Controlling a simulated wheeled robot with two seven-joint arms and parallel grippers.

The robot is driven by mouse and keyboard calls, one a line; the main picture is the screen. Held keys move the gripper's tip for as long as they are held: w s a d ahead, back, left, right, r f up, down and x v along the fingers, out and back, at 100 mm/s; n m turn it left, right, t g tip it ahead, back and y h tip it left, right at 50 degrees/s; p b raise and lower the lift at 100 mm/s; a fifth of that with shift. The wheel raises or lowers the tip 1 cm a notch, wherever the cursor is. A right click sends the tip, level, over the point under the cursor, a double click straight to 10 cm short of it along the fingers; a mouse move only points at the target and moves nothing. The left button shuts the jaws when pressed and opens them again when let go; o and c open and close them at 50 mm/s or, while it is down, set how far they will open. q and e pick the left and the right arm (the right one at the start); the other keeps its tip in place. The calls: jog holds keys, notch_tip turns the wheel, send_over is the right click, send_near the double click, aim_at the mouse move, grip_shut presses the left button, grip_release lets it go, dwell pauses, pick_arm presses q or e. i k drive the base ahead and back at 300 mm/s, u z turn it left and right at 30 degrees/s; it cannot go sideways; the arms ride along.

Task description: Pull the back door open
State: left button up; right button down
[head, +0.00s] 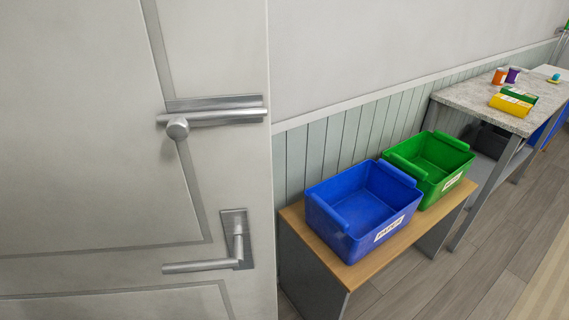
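The back door (80,170), a pale grey panelled door, fills the left side of the head view. A metal lever handle (205,266) sits low near its right edge, its lever pointing left and level. Above it is a metal bar fitting (212,115) with a round knob (177,128) below its left end. I cannot tell whether the door is fully shut. Neither of my grippers shows in this view.
Right of the door, a low wooden bench (365,268) holds an empty-looking blue bin (340,225) and green bin (450,185). Beyond it, a stone-topped table (470,97) carries yellow (508,105) and green boxes and small containers. Wooden floor (490,260) is clear at lower right.

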aim_at(97, 196)
jog(key=z, duration=0.25)
jog(key=i, duration=0.25)
jog(key=u, duration=1.35)
